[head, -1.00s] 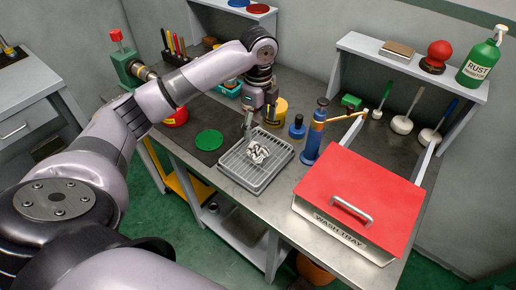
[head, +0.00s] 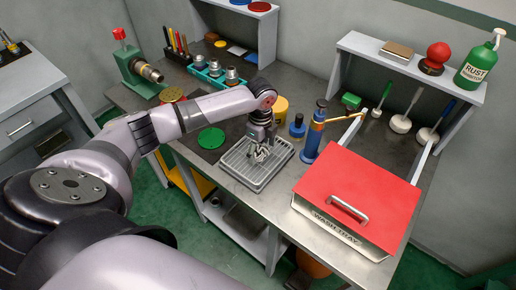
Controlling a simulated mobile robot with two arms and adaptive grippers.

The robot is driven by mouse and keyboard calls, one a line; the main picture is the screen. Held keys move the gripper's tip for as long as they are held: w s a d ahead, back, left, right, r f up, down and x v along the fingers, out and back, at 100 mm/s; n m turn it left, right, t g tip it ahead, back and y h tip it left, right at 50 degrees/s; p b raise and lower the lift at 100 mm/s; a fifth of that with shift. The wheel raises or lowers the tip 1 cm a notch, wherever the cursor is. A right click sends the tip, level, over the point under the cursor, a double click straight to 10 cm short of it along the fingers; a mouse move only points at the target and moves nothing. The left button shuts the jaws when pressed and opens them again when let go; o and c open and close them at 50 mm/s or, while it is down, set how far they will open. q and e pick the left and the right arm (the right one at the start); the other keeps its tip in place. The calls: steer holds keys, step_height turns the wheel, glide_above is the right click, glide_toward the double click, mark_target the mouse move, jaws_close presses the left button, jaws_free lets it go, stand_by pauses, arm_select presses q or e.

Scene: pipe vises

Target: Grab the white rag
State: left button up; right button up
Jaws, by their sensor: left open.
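The white rag (head: 259,156) lies crumpled in a grey ribbed tray (head: 245,180) on the metal workbench. Dark marks or folds show on it. My left gripper (head: 262,151) points down over the tray, right at the rag, with its fingers open. The fingers hide part of the rag, and I cannot tell whether they touch it. My right gripper is out of view.
A blue pump (head: 313,138) with a brass arm and a small blue bottle (head: 297,125) stand just right of the tray. The red-lidded wash tray (head: 358,190) is at front right. A green disc (head: 211,138) lies left. A yellow can (head: 280,106) stands behind.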

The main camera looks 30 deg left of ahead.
arm_select(q)
steer(key=shift+c, duration=0.4)
steer(key=c, duration=0.7)
steer(key=shift+r, duration=0.1)
